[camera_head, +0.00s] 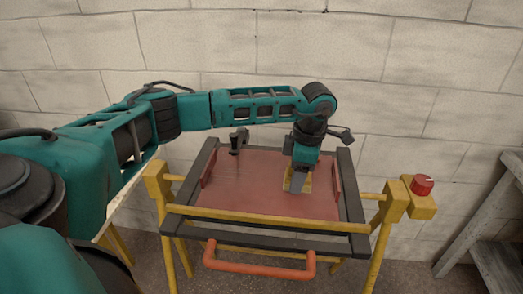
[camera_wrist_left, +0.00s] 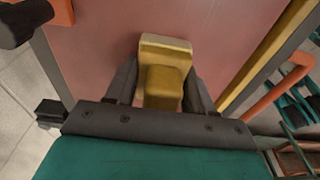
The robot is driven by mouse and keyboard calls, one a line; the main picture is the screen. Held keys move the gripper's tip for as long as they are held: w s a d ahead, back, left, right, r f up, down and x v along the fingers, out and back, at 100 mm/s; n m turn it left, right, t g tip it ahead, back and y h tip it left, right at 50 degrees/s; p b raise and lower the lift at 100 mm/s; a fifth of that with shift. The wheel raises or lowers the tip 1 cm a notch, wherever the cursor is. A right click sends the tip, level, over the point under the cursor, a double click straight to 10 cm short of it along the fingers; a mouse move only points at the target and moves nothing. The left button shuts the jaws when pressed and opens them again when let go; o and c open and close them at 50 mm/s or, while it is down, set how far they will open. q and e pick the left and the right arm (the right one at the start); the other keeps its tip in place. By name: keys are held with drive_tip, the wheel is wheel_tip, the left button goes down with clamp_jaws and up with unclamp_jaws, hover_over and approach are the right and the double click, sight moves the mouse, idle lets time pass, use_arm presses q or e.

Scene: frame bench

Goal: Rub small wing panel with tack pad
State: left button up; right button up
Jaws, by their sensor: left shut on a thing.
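The small wing panel (camera_head: 250,190) is a flat reddish sheet in a dark frame on a yellow stand, in the middle of the head view. It fills the upper part of the left wrist view (camera_wrist_left: 100,50). The tack pad (camera_wrist_left: 165,50) is a yellow block with a raised grip. My left gripper (camera_wrist_left: 160,95) is shut on that grip, with a dark finger on each side. In the head view my left gripper (camera_head: 297,180) points down over the right part of the panel. The pad is at the panel's surface; I cannot tell whether it touches. My right gripper is not in view.
An orange handle (camera_head: 260,262) runs along the frame's front. A yellow bar (camera_head: 265,220) crosses the panel's near side. A dark clamp (camera_head: 238,140) sits at the back edge. A red knob (camera_head: 422,185) is on the right post. A grey bench (camera_head: 495,260) stands right; a block wall is behind.

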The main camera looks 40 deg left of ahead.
use_arm(q)
drive_tip(key=shift+w+d, duration=0.2)
drive_tip(key=shift+d, duration=0.15)
wheel_tip(320, 180, up, 4)
drive_tip(key=p, duration=0.2)
drive_tip(key=shift+a+r+p, duration=0.1)
drive_tip(key=shift+p, duration=0.2)
drive_tip(key=shift+r+p, duration=0.5)
drive_tip(key=shift+r, duration=1.5)
